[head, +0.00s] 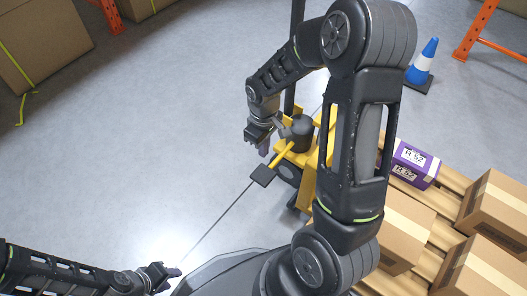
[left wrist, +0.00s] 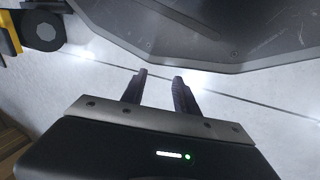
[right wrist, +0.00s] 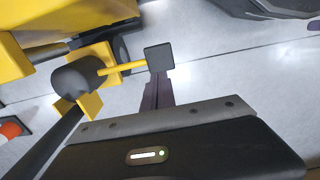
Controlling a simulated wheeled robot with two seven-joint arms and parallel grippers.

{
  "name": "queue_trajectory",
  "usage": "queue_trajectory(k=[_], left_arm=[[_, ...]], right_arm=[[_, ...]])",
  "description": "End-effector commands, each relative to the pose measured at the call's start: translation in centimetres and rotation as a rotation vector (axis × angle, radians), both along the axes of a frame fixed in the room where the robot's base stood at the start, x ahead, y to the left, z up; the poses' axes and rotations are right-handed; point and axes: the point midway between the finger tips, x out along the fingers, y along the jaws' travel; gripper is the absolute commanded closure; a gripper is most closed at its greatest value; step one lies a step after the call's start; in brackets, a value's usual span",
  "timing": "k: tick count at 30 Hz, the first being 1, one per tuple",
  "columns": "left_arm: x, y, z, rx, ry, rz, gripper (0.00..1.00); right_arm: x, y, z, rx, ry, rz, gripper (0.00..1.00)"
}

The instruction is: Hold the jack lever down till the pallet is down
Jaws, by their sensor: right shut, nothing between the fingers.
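The yellow pallet jack (head: 325,150) stands right of centre in the head view. Its lever is a yellow rod ending in a black square pedal (head: 263,176). The pedal also shows in the right wrist view (right wrist: 159,58), sticking out from a dark pump cylinder (right wrist: 80,75). My right gripper (head: 263,149) is shut and empty beside the lever. In the right wrist view its fingertips (right wrist: 157,82) overlap the pedal's lower edge; I cannot tell if they touch. The wooden pallet (head: 448,203) bears boxes; its height is unclear. My left gripper (head: 174,271) is open and empty, away from the jack (left wrist: 160,78).
A purple box (head: 412,165) and several cardboard boxes (head: 490,205) are on the pallet. A blue and white cone (head: 422,62) and orange rack legs (head: 475,30) stand behind. Large boxes (head: 40,40) are at the far left. The floor left of the jack is clear.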

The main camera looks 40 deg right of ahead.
Motion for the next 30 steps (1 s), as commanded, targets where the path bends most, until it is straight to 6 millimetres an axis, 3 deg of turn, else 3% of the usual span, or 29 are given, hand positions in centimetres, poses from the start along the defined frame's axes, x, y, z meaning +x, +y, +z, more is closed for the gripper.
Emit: queue_trajectory(k=[15,21,30], left_arm=[[0.8,-0.1,-5.1,0.005,-0.02,0.011,0.64],[1.0,-0.1,-6.0,0.006,-0.027,0.013,0.64],[1.0,-0.1,-6.1,0.006,-0.028,0.014,0.64]], right_arm=[[-0.1,0.0,-10.3,0.0,0.003,0.0,1.0],[0.0,0.0,-12.0,0.0,0.001,0.0,1.0],[0.0,0.0,-12.2,0.0,0.0,-0.001,1.0]])
